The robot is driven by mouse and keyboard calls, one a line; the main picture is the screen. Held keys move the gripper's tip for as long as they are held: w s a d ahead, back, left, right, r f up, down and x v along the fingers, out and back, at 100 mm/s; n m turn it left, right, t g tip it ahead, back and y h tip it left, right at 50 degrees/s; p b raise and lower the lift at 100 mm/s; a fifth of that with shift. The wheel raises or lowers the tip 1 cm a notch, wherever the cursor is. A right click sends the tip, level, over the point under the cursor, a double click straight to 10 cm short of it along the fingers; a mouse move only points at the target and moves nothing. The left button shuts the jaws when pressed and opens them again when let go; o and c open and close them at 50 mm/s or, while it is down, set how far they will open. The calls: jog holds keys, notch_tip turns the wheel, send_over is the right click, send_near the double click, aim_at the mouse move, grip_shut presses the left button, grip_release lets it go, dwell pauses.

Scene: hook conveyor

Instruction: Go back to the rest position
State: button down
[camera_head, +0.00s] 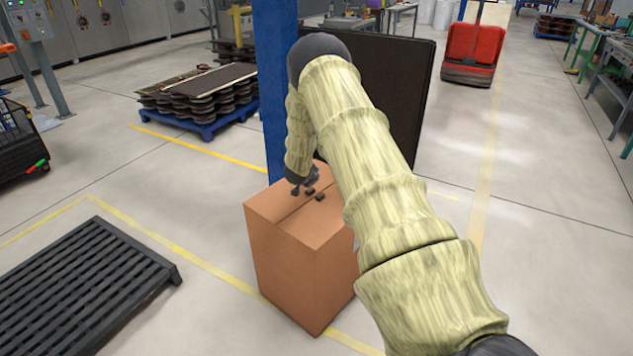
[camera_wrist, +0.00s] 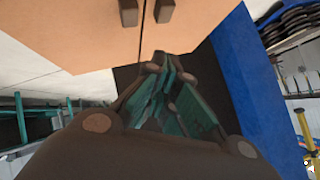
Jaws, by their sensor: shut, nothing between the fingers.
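My gripper (camera_head: 304,185) hangs at the end of my sleeved arm, low over the top of a brown cardboard box (camera_head: 300,270). In the wrist view its fingers (camera_wrist: 163,72) are closed together with nothing between them, and the box (camera_wrist: 70,35) fills the upper left. I cannot tell whether the fingers touch the box. My arm hides the right side of the box.
A blue post (camera_head: 275,80) and a large dark panel (camera_head: 405,95) stand close behind the box. A black slatted pallet (camera_head: 85,285) lies at lower left. A blue pallet with stacked parts (camera_head: 205,122) and a red cart (camera_head: 472,50) are farther back.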

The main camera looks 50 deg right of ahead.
jog(key=shift+s+a+r, duration=0.15)
jog(key=shift+a+r, duration=1.55)
jog(key=shift+r, duration=0.1)
